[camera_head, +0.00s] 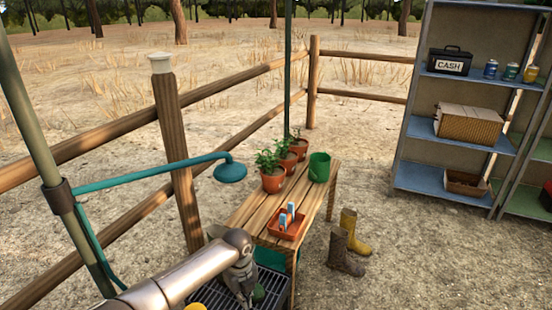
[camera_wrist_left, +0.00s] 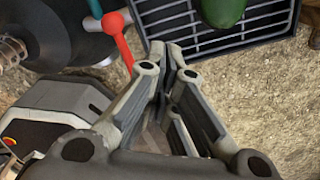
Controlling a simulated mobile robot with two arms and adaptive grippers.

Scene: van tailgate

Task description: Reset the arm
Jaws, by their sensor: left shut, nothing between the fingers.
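My left arm (camera_head: 185,278) comes in from the lower left of the head view. My left gripper (camera_head: 243,285) points down over a black slatted grate (camera_head: 212,293), in front of the wooden bench. In the left wrist view the gripper (camera_wrist_left: 172,62) is shut, its fingers together with nothing between them. A green rounded object (camera_wrist_left: 222,10) lies on the grate, just beyond the fingertips; part of it shows in the head view beside the gripper (camera_head: 259,293). My right gripper is in neither view.
The wooden bench (camera_head: 248,212) holds potted plants (camera_head: 273,180), a green bucket (camera_head: 319,167) and an orange tray (camera_head: 278,230). Boots (camera_head: 345,255) stand to its right. A teal shower pipe (camera_head: 135,176) and fence post (camera_head: 178,165) rise left. A shelf (camera_head: 415,178) stands right.

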